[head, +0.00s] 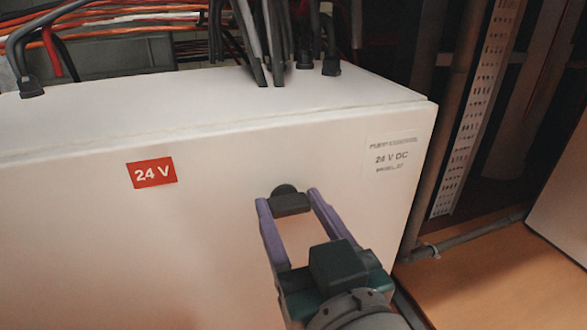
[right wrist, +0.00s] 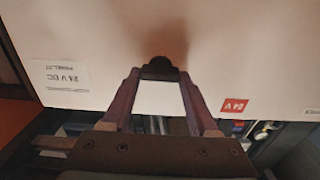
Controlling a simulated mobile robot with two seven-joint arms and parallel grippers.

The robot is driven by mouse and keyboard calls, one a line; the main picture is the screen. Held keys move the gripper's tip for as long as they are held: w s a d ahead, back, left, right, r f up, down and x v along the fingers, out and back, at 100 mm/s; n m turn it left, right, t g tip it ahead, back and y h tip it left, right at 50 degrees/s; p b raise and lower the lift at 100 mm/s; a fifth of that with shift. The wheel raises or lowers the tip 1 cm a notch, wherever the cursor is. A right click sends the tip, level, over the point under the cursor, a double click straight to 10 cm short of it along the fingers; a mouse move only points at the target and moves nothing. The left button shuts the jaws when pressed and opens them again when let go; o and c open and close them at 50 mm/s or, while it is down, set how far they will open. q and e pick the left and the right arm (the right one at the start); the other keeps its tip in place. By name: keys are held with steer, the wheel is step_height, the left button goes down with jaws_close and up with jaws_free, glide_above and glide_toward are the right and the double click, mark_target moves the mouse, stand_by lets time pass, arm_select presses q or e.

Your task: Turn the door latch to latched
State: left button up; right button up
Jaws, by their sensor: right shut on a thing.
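A white cabinet (head: 80,225) with a red 24 V label fills most of the head view. A small dark latch knob (head: 286,190) sits on its front face, right of the red label. My right gripper (head: 290,204) is shut on this latch, with one purple finger on each side. The right wrist view shows the dark latch (right wrist: 160,65) between the tips of my right gripper (right wrist: 160,74). The fingertips hide part of the latch, so I cannot tell its turn angle. My left gripper is in neither view.
Black and grey cables (head: 262,45) enter the cabinet top, with orange cables (head: 120,28) behind. A grey pipe (head: 470,237) and a perforated metal strip (head: 478,110) stand right of the cabinet. The orange-brown floor (head: 495,280) at lower right looks clear.

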steer(key=shift+m, duration=0.3)
steer(key=m, duration=0.3)
steer(key=shift+m, duration=0.3)
steer(key=m, duration=0.4)
steer(key=shift+d+f+m, duration=0.1)
steer(key=shift+d+m, duration=0.05)
steer(key=shift+m, duration=0.15)
steer(key=m, duration=0.4)
steer(key=shift+f+m+b, duration=0.1)
steer(key=shift+m+b, duration=0.2)
steer(key=shift+b, duration=0.05)
steer(key=shift+m+b, duration=0.45)
steer(key=shift+m, duration=1.75)
steer(key=o, duration=1.4)
steer(key=shift+d, duration=0.1)
